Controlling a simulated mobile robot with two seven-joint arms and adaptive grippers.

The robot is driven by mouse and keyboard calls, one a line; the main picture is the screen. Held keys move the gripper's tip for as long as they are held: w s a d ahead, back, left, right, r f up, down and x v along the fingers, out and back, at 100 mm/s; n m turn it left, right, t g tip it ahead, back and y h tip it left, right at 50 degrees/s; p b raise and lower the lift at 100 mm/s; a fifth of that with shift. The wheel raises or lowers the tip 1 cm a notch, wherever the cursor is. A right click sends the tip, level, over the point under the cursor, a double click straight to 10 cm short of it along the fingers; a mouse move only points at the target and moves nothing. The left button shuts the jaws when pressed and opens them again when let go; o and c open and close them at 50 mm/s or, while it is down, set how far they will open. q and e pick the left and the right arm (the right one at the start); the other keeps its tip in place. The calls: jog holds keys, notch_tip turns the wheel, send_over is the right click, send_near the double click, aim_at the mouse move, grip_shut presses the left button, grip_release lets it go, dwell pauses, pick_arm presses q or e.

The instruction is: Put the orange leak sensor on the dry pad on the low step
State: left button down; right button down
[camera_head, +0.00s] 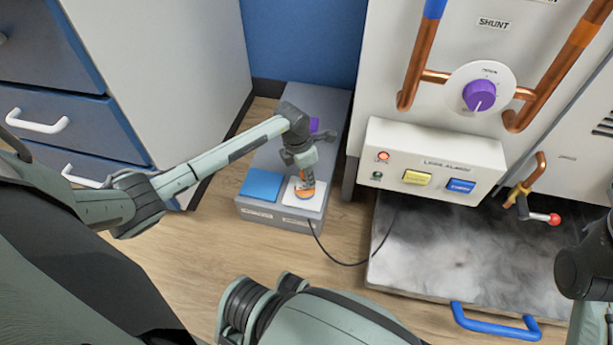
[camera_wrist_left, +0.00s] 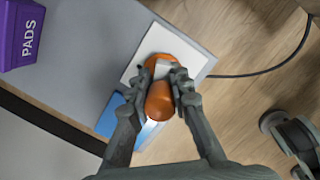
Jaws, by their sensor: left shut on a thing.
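My left gripper (camera_head: 304,176) is shut on the orange leak sensor (camera_head: 305,193) over the white pad (camera_head: 316,203) at the front of the low grey step (camera_head: 280,222). In the left wrist view the fingers (camera_wrist_left: 163,75) grip the sensor (camera_wrist_left: 159,103) from both sides, with the white pad (camera_wrist_left: 137,62) under it. I cannot tell whether the sensor touches the pad. A blue pad (camera_head: 262,185) lies beside it on the left. The labels on the step's front are too small to read. My right gripper is out of view.
A purple box marked PADS (camera_wrist_left: 22,35) stands farther back on the step. A black cord (camera_head: 345,262) runs over the floor from the step to the alarm box (camera_head: 432,155). A grey wet-looking tray (camera_head: 460,250) with a blue handle lies right. White-and-blue drawers (camera_head: 75,120) stand left.

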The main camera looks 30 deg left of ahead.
pick_arm(q)
jog(key=shift+f, duration=0.15)
jog(key=c, duration=1.4)
grip_release()
